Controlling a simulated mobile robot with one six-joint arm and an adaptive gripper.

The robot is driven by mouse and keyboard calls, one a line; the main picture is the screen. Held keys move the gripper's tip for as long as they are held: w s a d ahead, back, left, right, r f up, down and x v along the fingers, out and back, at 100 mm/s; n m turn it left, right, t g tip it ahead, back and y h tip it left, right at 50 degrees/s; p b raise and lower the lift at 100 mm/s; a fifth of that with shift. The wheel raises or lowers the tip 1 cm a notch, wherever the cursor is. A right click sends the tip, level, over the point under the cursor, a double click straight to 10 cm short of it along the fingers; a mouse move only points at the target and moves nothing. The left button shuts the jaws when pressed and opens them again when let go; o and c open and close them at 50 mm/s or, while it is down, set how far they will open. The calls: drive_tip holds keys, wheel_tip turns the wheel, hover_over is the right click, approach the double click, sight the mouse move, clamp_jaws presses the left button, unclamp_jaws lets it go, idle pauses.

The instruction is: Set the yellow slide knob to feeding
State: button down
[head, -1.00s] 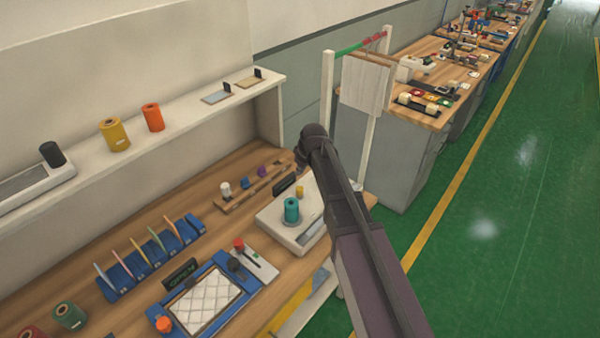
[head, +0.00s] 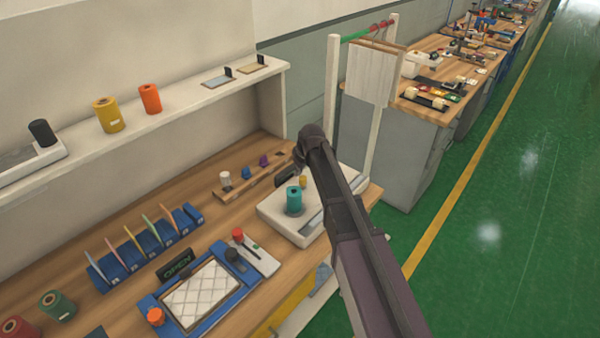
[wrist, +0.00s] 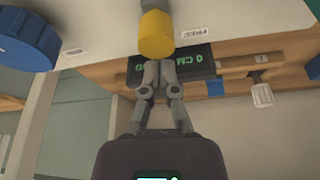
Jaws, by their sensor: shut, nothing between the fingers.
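The yellow slide knob (head: 303,181) is a small upright cylinder on the white device (head: 273,212), behind a teal spool (head: 294,198). In the wrist view the knob (wrist: 157,36) is at top centre, just beyond my fingertips. My gripper (wrist: 158,64) is shut and empty, its fingers close together in front of a dark display (wrist: 197,60) with green "0 CM" text. I cannot tell whether the fingertips touch the knob. A small label by the knob (wrist: 194,33) seems to read "FREE". In the head view my gripper (head: 299,168) is partly hidden by my arm.
A wooden rack (head: 245,182) with small knobs stands behind the device. A blue-framed tray (head: 240,292) and a red-knobbed white panel (head: 262,260) lie at its left. A post frame with hanging sheets (head: 370,75) stands close beyond my arm. Green floor is clear at right.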

sight(307, 186)
drive_tip(key=shift+w+a+f, duration=0.1)
drive_tip(key=shift+f, duration=0.3)
drive_tip(key=s+d, duration=0.1)
drive_tip(key=d, duration=0.1)
drive_tip(key=s+d, duration=0.2)
drive_tip(key=shift+s, duration=0.1)
idle(0.3)
drive_tip(key=shift+r, duration=0.15)
drive_tip(key=p+v, duration=0.9)
drive_tip(key=shift+d+r, duration=0.15)
drive_tip(key=shift+r, duration=0.2)
idle(0.4)
drive_tip(key=shift+s, duration=0.1)
idle(0.5)
